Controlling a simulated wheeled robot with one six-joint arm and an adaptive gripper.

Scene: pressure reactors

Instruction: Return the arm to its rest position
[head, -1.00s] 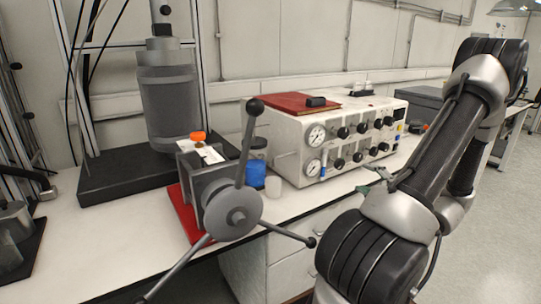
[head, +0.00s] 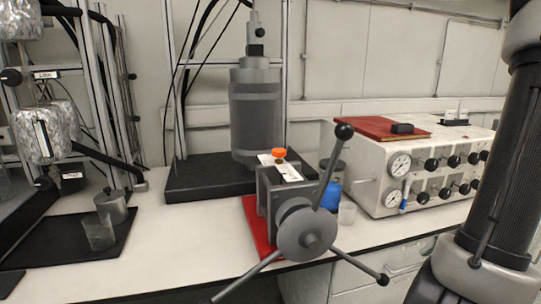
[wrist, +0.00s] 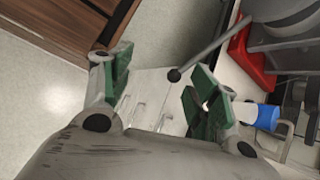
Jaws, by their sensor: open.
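My gripper (wrist: 158,88) shows in the wrist view with its two green-padded fingers spread apart and nothing between them. It is out of the head view, where only my dark and silver arm links show at the right. In the wrist view a black-knobbed handle rod (wrist: 200,52) lies beyond the fingers, near the gap between them. That rod belongs to the grey vise with a three-armed handle (head: 305,232), on a red base on the bench. I cannot tell how far the fingers are from the rod.
The white bench (head: 170,240) holds a reactor vessel (head: 256,115), a gauge panel (head: 405,175), a blue-labelled bottle (head: 331,195) and a small white cup (head: 347,212). A metal pot (head: 112,207) and a glass beaker (head: 98,234) stand at left. Open floor (wrist: 40,110) shows in the wrist view.

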